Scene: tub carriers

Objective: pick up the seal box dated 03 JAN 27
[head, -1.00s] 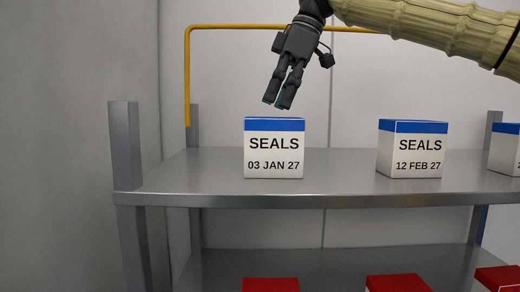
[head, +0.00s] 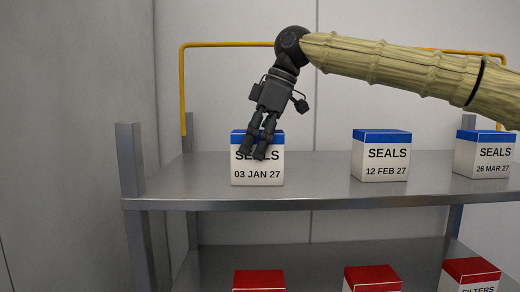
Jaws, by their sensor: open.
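The seal box dated 03 JAN 27 (head: 257,176) is white with a blue top band and stands upright on the upper shelf (head: 310,190), at the left. My gripper (head: 254,156) points down in front of the box, its fingers covering part of the word SEALS. The fingers are open with nothing between them. I cannot tell whether they touch the box. Two similar seal boxes stand to the right, one dated 12 FEB 27 (head: 381,163) and one dated 26 MAR 27 (head: 483,162).
Red-topped boxes (head: 371,278) stand on the lower shelf; one reads FILTERS. A grey post (head: 130,160) rises at the shelf's left front corner. A yellow rail (head: 183,90) runs behind. Bare shelf lies between the seal boxes.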

